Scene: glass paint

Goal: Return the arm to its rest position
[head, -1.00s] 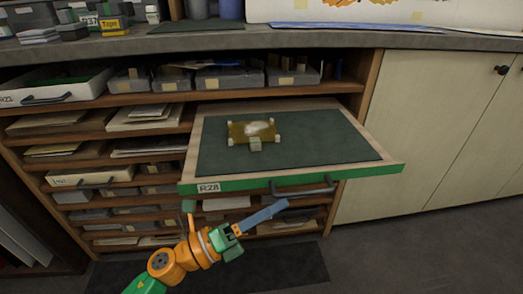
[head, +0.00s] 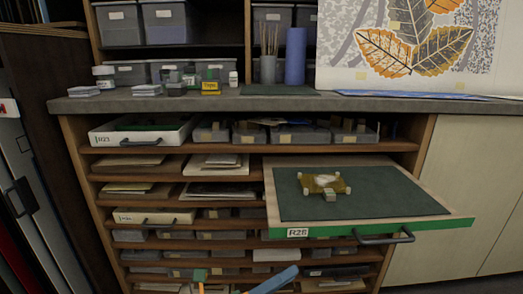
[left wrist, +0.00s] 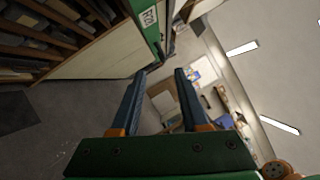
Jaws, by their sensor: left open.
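My left gripper (head: 240,282) shows only in part at the bottom edge of the head view, below the pulled-out drawer. In the left wrist view its two blue fingers (left wrist: 155,100) stand apart with nothing between them. The drawer (head: 450,225), labelled R28, has a green front and a dark handle (head: 385,239). A small yellowish piece with pale corner blocks (head: 325,184) lies on its dark green lining. The drawer front also shows in the left wrist view (left wrist: 146,30), beyond the fingers and apart from them. My right gripper is in neither view.
The shelf unit (head: 80,150) holds trays, papers and grey boxes. The grey counter (head: 200,104) carries jars, a yellow tape box (head: 211,88) and a blue cylinder (head: 295,56). The open drawer juts out to the right. Cream cabinet doors (head: 460,160) stand at the right.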

